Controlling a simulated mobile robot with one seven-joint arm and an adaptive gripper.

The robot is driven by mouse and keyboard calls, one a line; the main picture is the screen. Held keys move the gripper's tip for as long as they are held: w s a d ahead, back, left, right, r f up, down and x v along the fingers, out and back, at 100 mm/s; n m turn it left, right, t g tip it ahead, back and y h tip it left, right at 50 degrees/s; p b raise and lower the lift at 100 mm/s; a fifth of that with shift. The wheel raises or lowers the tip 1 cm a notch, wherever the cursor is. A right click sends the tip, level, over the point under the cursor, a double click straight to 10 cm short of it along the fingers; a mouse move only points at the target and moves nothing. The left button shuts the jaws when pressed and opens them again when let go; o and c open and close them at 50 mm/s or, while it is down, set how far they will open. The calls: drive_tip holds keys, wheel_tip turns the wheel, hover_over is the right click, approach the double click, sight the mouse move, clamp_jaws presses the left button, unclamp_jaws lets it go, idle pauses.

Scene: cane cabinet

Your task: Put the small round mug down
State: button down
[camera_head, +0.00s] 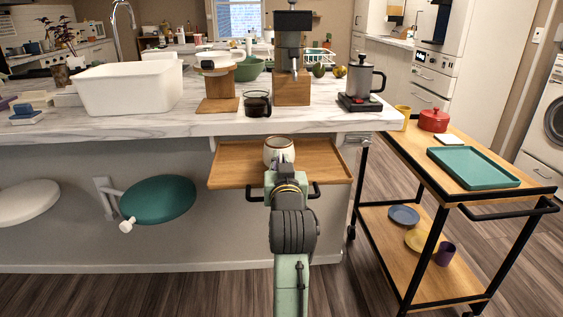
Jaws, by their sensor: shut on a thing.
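The small round mug (279,147), cream-white with a brownish rim, is at the far end of my arm. My gripper (280,161) is at the near side of the mug and shut on it; the fingers are mostly hidden by my own wrist. The mug appears in front of a wooden pull-out shelf (235,168) under the marble counter. I cannot tell whether the mug touches the shelf or is held above it.
The marble counter (215,122) holds a white basin (130,90), a dark glass cup (257,104), a coffee grinder (292,60) and a moka pot (361,80). A wooden cart with a teal tray (473,167) stands right. A green stool (158,200) is left. The wooden shelf has bare room.

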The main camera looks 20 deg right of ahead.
drive_tip(key=c, duration=2.2)
unclamp_jaws()
drive_tip(key=shift+f, duration=0.15)
drive_tip(key=o, duration=0.5)
